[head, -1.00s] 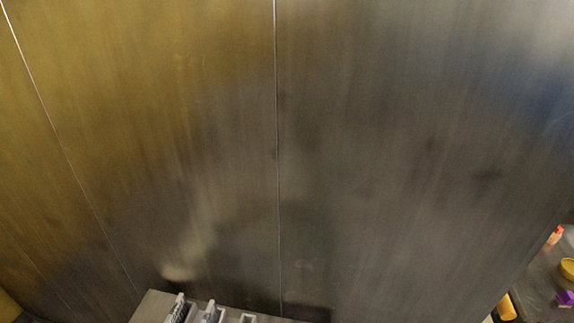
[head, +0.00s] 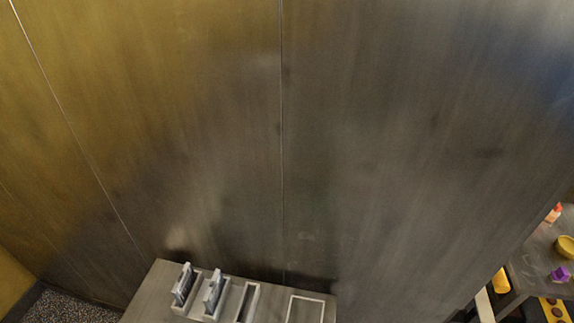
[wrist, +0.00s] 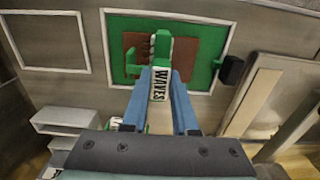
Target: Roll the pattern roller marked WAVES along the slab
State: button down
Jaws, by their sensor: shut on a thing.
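In the wrist view, my gripper (wrist: 159,98) with its two blue fingers is shut on the pattern roller, whose white label reads WAVES (wrist: 158,84). A green part of the roller shows beyond the fingertips. The brown slab (wrist: 185,62) lies on a green board (wrist: 210,40) behind the roller, which covers its middle. The roller overlaps the slab in the picture; I cannot tell whether they touch. The head view shows neither gripper, roller nor slab.
In the head view, a grey bench (head: 150,290) carries several holders, two filled and one open slot (head: 247,302), and a white outlined rectangle (head: 307,308). A metal wall (head: 380,150) rises behind. A yellow bowl (head: 566,246) stands at right. A black block (wrist: 230,70) sits beside the board.

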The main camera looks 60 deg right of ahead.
jog(key=shift+s+a+p, duration=0.3)
jog(key=shift+a+p, duration=0.3)
jog(key=shift+a, duration=0.15)
jog(key=shift+s+a+p, duration=0.3)
jog(key=shift+a+p, duration=0.3)
jog(key=shift+a, duration=0.1)
dwell(0.4)
jog(key=shift+s+a, duration=0.35)
jog(key=shift+a, duration=0.55)
dwell(0.3)
jog(key=shift+r, duration=0.1)
notch_tip(320, 180, up, 7)
dwell(1.2)
dwell(0.6)
jog(key=c, duration=1.3)
grip_release()
jog(key=shift+c, duration=0.2)
grip_shut()
